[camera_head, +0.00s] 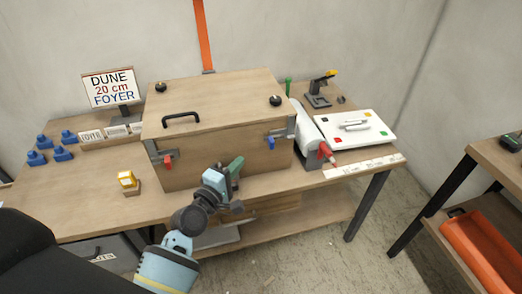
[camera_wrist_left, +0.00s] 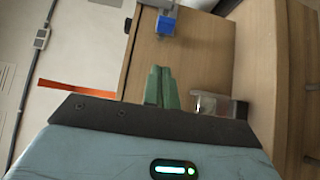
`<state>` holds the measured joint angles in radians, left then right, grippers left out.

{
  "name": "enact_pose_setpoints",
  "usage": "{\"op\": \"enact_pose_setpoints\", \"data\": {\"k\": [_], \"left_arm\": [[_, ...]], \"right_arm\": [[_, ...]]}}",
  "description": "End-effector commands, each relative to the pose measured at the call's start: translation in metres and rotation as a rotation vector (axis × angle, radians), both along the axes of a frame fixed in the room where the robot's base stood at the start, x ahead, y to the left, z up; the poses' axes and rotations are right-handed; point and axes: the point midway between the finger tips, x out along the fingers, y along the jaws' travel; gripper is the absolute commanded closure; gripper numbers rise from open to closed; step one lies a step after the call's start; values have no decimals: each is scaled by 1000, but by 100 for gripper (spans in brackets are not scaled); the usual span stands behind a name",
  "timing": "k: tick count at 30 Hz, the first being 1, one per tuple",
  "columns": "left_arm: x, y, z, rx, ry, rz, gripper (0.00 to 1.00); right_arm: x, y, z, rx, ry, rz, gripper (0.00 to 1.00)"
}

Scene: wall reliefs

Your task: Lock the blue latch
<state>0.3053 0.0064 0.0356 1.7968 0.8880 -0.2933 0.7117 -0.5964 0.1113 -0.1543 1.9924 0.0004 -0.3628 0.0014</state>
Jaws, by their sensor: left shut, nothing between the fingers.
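The blue latch (camera_head: 270,142) is on the front of a wooden box (camera_head: 213,160), near its right end below the lid. It also shows in the left wrist view (camera_wrist_left: 165,25), beyond my fingertips and beside a grey metal fitting. My left gripper (camera_head: 237,165) has green fingers, shut and empty, in front of the box. In the head view they are left of the blue latch and a little lower. In the left wrist view the closed fingers (camera_wrist_left: 161,88) appear apart from the latch. My right gripper is not in view.
A red latch (camera_head: 168,161) is at the box's front left. The lid (camera_head: 214,103) is down, with a black handle (camera_head: 182,119). A yellow-topped block (camera_head: 128,182) stands left of my arm. A white cylinder (camera_head: 307,128) and a white panel (camera_head: 350,128) are right of the box.

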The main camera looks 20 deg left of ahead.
Motion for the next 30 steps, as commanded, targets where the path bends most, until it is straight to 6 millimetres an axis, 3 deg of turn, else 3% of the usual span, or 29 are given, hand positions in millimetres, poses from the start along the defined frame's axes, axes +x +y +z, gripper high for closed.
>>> {"op": "enact_pose_setpoints", "data": {"k": [10,18,30], "left_arm": [[60,-17,0,-3,1,-2,100],[75,-40,0,-2,0,0,100],[77,-44,0,-1,0,-1,100]], "right_arm": [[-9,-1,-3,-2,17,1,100],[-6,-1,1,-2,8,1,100],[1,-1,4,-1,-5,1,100]]}}
